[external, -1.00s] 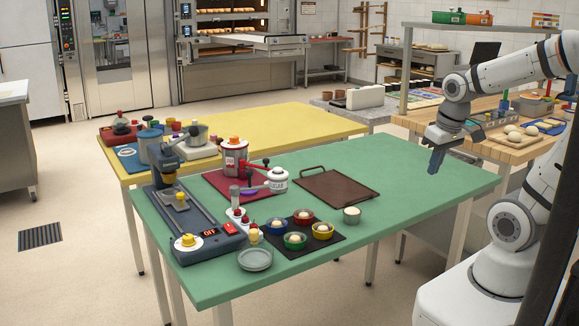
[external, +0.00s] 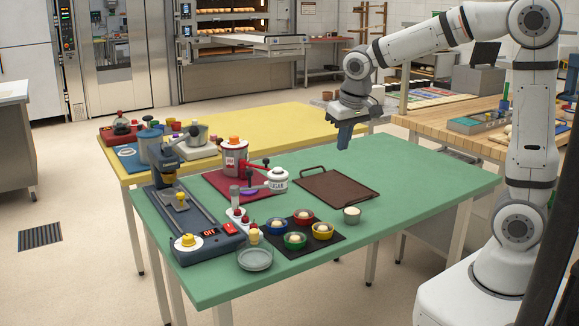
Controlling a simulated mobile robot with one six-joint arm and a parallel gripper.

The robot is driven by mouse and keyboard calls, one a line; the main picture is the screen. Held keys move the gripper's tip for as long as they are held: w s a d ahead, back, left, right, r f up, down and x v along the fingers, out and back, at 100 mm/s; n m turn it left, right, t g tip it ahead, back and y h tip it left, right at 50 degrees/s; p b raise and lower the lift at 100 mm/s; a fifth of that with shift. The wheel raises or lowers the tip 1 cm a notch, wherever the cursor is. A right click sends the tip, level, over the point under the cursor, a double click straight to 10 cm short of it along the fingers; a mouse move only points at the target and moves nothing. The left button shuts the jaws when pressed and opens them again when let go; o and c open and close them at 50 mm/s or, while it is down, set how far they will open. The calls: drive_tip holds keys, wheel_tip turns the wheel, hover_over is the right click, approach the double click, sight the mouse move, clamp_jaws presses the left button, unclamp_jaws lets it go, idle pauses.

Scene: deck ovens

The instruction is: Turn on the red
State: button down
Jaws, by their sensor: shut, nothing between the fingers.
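A grey-blue machine (external: 163,212) stands at the left of the green table (external: 420,190). On its front end are a red switch (external: 230,228), a dark label reading OFF (external: 208,233) and a yellow knob on a white dial (external: 187,241). Behind it, a metal canister with a red front (external: 235,158) stands on a dark red mat (external: 212,185). My gripper (external: 343,147) is shut and empty, pointing down above the back right part of the green table, well apart from the machine.
A brown tray (external: 336,188) lies below my gripper. Small coloured bowls (external: 296,239) sit on a black mat, with a grey plate (external: 255,259) beside them. The green table's right end is clear. A yellow table (external: 290,125) stands behind.

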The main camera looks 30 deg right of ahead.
sight(230, 224)
drive_tip(key=w+a+f, duration=0.2)
drive_tip(key=a, duration=1.1)
drive_tip(key=w+a+f+t, duration=0.1)
drive_tip(key=w+a+f, duration=0.2)
drive_tip(key=a, duration=1.1)
drive_tip(key=shift+a, duration=0.3)
drive_tip(key=shift+f, duration=0.15)
drive_tip(key=p+x, duration=0.1)
drive_tip(key=x, duration=0.6)
drive_tip(key=p+x, duration=0.1)
drive_tip(key=x, duration=0.5)
drive_tip(key=shift+w+a+f, duration=0.15)
drive_tip(key=shift+w+f, duration=0.05)
drive_tip(key=shift+f, duration=0.15)
drive_tip(key=shift+p, duration=0.45)
